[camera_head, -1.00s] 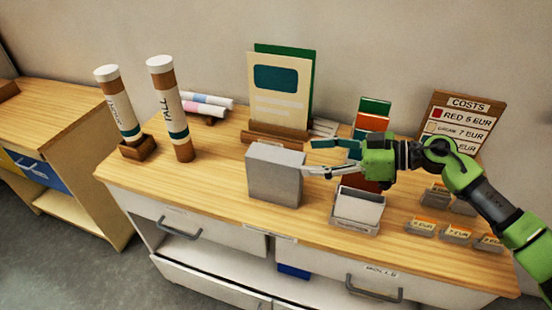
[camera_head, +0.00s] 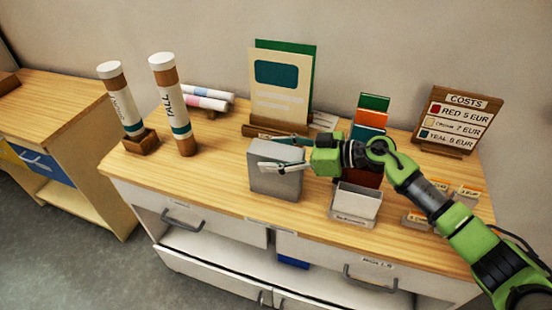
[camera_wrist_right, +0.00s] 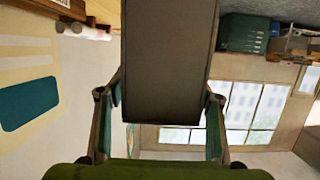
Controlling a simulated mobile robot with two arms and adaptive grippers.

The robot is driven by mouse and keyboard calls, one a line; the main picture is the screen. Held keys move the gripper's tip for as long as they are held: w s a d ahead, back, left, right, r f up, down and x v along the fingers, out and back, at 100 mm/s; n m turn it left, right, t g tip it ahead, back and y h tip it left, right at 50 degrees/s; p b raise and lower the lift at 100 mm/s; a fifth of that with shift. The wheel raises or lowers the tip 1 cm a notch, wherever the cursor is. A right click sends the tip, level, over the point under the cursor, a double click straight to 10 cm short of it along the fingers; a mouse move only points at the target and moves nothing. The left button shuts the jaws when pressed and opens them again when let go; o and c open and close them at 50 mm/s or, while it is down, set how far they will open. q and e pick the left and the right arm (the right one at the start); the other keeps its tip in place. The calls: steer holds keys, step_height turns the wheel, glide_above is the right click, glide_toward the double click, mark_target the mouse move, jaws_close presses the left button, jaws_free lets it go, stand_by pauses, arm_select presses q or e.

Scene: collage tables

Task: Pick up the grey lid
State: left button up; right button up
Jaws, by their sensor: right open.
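A grey box (camera_head: 275,184) stands upright near the front middle of the wooden table. I cannot make out a seam between a lid and the box's body. My right gripper (camera_head: 283,152) is open at the top of the box, with one finger along the far side and the other across the upper front. In the right wrist view, a dark grey slab (camera_wrist_right: 167,40), likely this box's top part, lies between the two fingers (camera_wrist_right: 163,88). Whether the fingers touch it cannot be told. My left gripper is not in view.
A white-and-grey card holder (camera_head: 354,208) stands just right of the box. A cream-and-green board (camera_head: 283,110) stands behind. Two labelled tubes (camera_head: 168,95) stand at left, and a price sign (camera_head: 458,120) at the back right. Bare tabletop (camera_head: 215,175) lies left of the box.

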steer(key=c, duration=1.2)
steer(key=shift+r, duration=0.1)
